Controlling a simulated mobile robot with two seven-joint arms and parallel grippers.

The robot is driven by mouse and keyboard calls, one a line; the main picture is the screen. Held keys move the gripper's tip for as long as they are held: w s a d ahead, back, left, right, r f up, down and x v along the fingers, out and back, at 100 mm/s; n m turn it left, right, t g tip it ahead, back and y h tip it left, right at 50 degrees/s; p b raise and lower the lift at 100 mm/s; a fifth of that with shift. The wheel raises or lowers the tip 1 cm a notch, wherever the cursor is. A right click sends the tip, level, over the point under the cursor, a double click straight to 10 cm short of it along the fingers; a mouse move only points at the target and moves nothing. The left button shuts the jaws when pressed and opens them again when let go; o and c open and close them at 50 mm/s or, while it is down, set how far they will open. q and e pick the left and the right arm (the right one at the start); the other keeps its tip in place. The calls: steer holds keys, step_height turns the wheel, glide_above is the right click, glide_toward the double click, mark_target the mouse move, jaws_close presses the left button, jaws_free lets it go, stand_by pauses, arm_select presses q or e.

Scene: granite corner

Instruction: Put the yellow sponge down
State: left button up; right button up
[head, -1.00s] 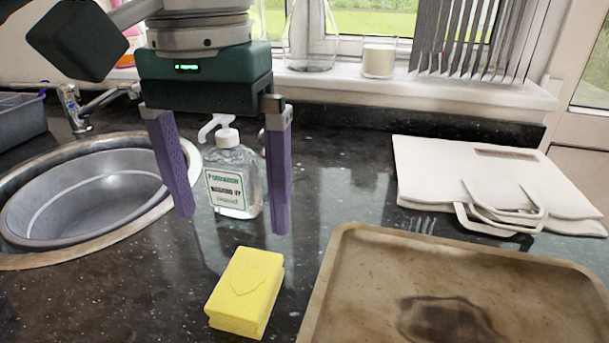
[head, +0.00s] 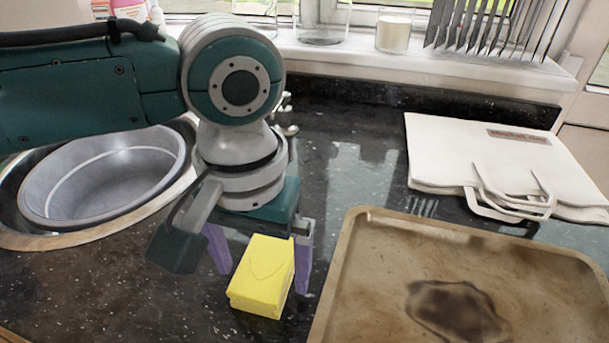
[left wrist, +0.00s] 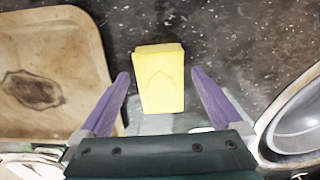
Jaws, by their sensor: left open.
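The yellow sponge (head: 262,276) lies on the dark speckled counter (head: 345,165), left of the brown tray. My left gripper (head: 261,281) is low at the sponge, pointing down, with its purple fingers open on either side. In the left wrist view the sponge (left wrist: 161,82) shows between the spread fingers of the left gripper (left wrist: 160,74), with a gap on each side. Whether the fingertips touch the counter I cannot tell. My right gripper is not in view.
A stained brown tray (head: 385,235) is close on the right of the sponge. A sink with a grey bowl (head: 100,185) is on the left. A white bag or board with handles (head: 450,150) lies at the back right. The counter in front of the sponge is clear.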

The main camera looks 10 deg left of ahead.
arm_select(q)
steer(key=shift+f, duration=0.4)
steer(key=shift+c, duration=0.2)
steer(key=c, duration=1.4)
